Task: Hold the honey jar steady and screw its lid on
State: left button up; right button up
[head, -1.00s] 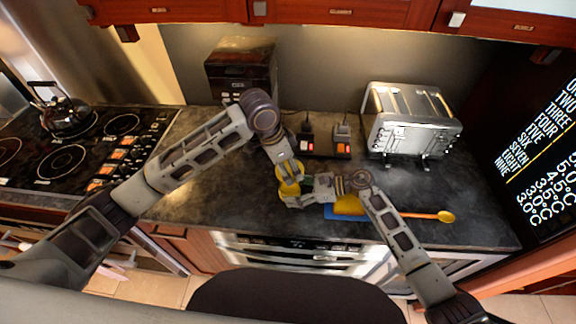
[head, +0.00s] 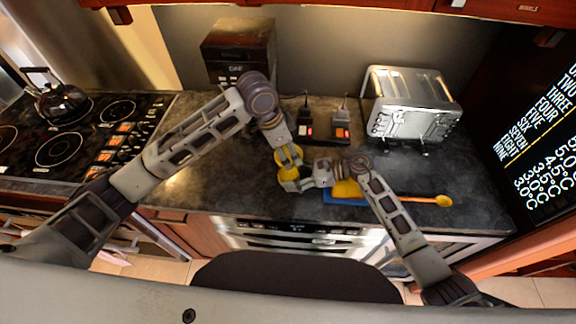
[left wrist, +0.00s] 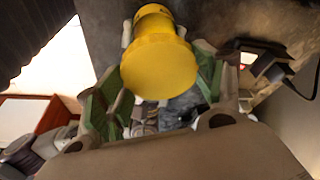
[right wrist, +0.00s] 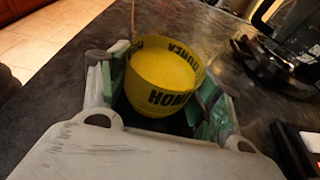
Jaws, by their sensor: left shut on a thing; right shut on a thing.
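The honey jar (right wrist: 165,85), yellow with dark lettering, sits between the green pads of my right gripper (right wrist: 160,108), which is shut on it. In the head view my right gripper (head: 292,184) reaches in from the right, low over the counter. My left gripper (head: 287,157) comes down from above, just over it. In the left wrist view the plain round yellow lid (left wrist: 160,70) lies between the pads of my left gripper (left wrist: 158,95), with a narrower yellow part beyond it. I cannot tell how far lid and jar are engaged.
A blue board (head: 350,199) with a yellow item (head: 346,188) lies right of the jar, partly behind my right wrist. A spoon (head: 430,199) lies beside it. A toaster (head: 412,105), chargers (head: 340,124) and a dark box (head: 240,52) stand behind. A kettle (head: 60,100) is on the cooktop.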

pick_arm(q)
jog(key=shift+f, duration=1.95)
dwell(5.4)
pick_arm(e)
jog(key=shift+o, duration=1.3)
jog(key=c, duration=0.9)
pick_arm(q)
jog(key=o, duration=0.8)
pick_arm(e)
jog(key=shift+c, duration=0.2)
